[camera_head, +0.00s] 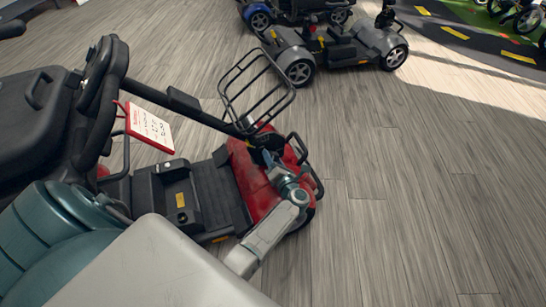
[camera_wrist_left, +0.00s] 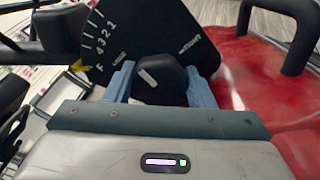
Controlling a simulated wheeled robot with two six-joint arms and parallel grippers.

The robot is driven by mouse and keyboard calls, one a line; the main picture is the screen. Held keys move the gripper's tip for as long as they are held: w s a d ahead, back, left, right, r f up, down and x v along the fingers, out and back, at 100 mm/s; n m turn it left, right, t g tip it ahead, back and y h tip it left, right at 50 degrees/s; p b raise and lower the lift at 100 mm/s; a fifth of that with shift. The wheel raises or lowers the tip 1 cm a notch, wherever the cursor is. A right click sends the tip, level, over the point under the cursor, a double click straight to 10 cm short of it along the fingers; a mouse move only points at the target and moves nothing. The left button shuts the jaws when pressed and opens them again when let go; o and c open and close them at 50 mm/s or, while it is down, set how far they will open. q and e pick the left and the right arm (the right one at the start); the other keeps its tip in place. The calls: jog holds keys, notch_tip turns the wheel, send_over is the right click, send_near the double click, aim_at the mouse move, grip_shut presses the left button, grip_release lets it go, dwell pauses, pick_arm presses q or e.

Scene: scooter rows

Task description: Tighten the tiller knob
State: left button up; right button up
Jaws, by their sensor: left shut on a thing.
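The tiller knob (camera_wrist_left: 163,80) is black with a white mark and shows in the left wrist view in front of a black dial plate (camera_wrist_left: 125,40) with white numbers and tick marks. A yellow pointer (camera_wrist_left: 83,65) lies at the plate's left edge. My left gripper (camera_wrist_left: 160,88) has its two blue fingers on either side of the knob and is shut on it. In the head view my left gripper (camera_head: 272,163) is low at the front of the red scooter (camera_head: 250,178), where the knob is too small to make out. My right gripper is not in view.
The red scooter has a wire basket (camera_head: 257,85), a black seat (camera_head: 35,115) and a white tag with a red border (camera_head: 149,127). A grey scooter (camera_head: 335,45) stands at the back. The wooden floor (camera_head: 420,190) to the right is clear.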

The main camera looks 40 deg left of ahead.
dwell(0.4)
pick_arm(q)
jog(key=o, duration=1)
jog(key=shift+d, duration=0.1)
jog(key=p+v, duration=0.2)
jog(key=v, duration=0.8)
jog(key=shift+s+d+f, duration=0.1)
jog(key=shift+s+d, duration=0.05)
jog(key=shift+d, duration=0.15)
